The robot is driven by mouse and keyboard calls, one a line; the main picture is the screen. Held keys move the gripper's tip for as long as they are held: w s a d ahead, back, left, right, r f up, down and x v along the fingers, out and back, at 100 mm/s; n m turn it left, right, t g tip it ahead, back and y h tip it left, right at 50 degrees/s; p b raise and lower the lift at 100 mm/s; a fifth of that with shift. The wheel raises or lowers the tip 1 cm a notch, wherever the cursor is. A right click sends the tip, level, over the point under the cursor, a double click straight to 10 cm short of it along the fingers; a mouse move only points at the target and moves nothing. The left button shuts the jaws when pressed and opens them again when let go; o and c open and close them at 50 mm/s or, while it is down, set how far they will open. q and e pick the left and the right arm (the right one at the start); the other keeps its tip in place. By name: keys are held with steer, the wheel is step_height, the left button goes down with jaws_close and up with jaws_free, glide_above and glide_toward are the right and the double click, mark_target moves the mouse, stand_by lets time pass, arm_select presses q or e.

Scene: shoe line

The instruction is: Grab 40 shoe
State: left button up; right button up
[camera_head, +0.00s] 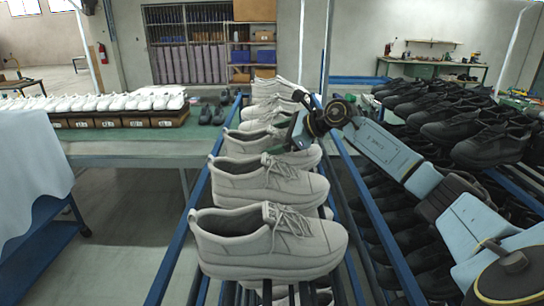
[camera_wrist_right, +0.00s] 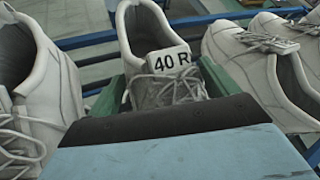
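Light grey lace-up shoes stand in a row on a blue rack (camera_head: 176,248) in the head view. My right gripper (camera_head: 291,138) reaches in from the right, low over the toe side of the row. In the right wrist view its green fingers (camera_wrist_right: 160,92) stand wide apart, one on each side of the tagged shoe; whether they touch it is not clear. The shoe's toe is hidden behind the gripper body. My left gripper is not in view.
Neighbouring grey shoes stand close on both sides, one at left (camera_wrist_right: 62,75) and one at right (camera_wrist_right: 245,70). Black shoes (camera_head: 488,142) fill a rack at the right. A green table (camera_head: 130,147) at left holds white shoes (camera_head: 112,102).

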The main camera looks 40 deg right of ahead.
steer(key=c, duration=0.5)
steer(key=shift+r, duration=0.1)
steer(key=shift+c, duration=0.8)
